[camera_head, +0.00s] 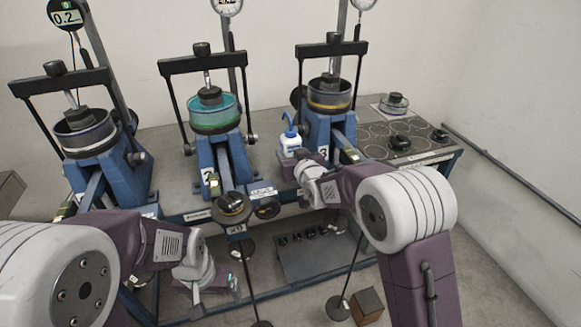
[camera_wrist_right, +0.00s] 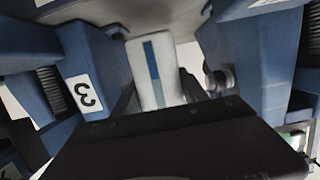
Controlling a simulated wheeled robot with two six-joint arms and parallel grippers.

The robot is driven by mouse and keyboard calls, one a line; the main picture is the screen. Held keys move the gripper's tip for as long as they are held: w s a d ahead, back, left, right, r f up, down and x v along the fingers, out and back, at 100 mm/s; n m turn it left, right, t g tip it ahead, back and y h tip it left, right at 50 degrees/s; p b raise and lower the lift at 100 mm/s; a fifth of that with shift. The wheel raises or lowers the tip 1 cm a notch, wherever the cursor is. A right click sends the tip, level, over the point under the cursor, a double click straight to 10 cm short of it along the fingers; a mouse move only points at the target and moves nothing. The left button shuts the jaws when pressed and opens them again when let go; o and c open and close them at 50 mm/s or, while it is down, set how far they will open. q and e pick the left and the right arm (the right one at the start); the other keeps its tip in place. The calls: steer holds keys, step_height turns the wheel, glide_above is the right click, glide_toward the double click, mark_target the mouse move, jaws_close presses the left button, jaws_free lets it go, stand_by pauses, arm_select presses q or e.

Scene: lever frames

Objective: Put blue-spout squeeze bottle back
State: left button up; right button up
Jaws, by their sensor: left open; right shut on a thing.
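The squeeze bottle (camera_head: 290,142) is white with a blue spout. It stands upright at the bench between the frames marked 2 and 3. My right gripper (camera_head: 300,168) reaches in from the front and is shut on its lower part; the fingers are hard to make out in the head view. In the right wrist view the white bottle body (camera_wrist_right: 152,68) with a blue stripe sits between the fingers. Whether its base touches the bench is hidden. My left gripper (camera_head: 212,287) is open and empty, low in front of the bench.
Blue lever frame 3 (camera_head: 318,132) stands close to the bottle's right, frame 2 (camera_head: 222,160) to its left, and frame 1 (camera_head: 118,178) farther left. A grey shelf (camera_head: 310,257) sits below.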

steer(key=shift+r, duration=0.1)
steer(key=f, duration=0.3)
steer(key=shift+s+f+b, duration=0.2)
steer(key=shift+f+b, duration=0.05)
steer(key=shift+b, duration=0.15)
steer(key=shift+w, duration=0.1)
steer(key=shift+f, duration=0.15)
steer(key=o, duration=1)
